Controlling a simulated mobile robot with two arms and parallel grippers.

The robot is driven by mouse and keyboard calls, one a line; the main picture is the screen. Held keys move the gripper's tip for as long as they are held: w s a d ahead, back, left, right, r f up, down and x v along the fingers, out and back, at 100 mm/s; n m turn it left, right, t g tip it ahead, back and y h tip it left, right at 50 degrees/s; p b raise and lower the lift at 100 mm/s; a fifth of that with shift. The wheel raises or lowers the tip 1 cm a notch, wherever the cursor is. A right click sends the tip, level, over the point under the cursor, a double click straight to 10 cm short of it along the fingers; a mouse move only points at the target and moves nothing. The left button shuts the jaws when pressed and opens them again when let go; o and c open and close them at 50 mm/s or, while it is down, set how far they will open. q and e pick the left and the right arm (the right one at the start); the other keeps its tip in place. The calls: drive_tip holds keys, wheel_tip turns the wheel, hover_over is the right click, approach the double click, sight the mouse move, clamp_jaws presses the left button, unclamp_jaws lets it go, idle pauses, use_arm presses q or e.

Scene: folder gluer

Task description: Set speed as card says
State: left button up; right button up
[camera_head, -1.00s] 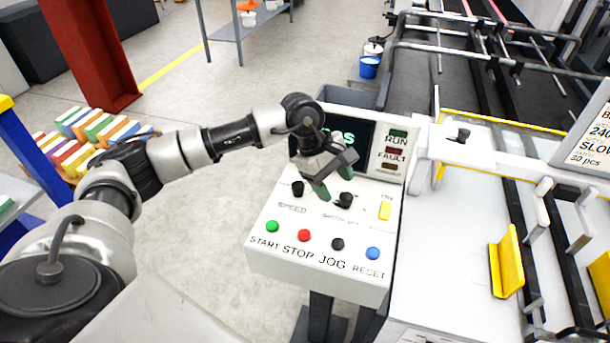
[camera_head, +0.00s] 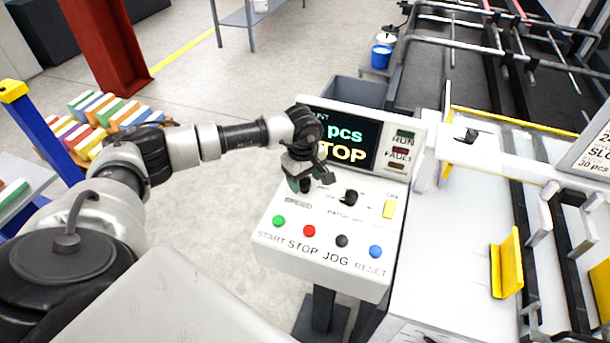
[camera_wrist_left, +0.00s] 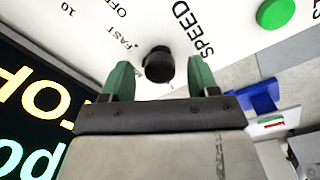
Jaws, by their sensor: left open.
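The white control panel (camera_head: 328,258) stands in the middle of the head view. My left gripper (camera_head: 305,184) is over its speed knob and hides it there. In the left wrist view the black speed knob (camera_wrist_left: 159,66) sits between the tips of my open green fingers (camera_wrist_left: 160,82), with a gap on each side. The print SPEED and FAST shows beside it. A second black knob (camera_head: 348,197) is right of my gripper. The card (camera_head: 597,150) at the right edge is cut off; "SLO" and "30 pcs" can be read. My right gripper is not in view.
The screen (camera_head: 345,140) shows "pcs" and "STOP", partly hidden by my arm. Green (camera_head: 279,220), red (camera_head: 309,231), black (camera_head: 342,241) and blue (camera_head: 375,251) buttons line the panel front. A yellow switch (camera_head: 390,208) is at right.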

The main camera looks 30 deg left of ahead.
use_arm(q)
drive_tip(key=shift+f, duration=0.35)
drive_tip(key=c, duration=0.9)
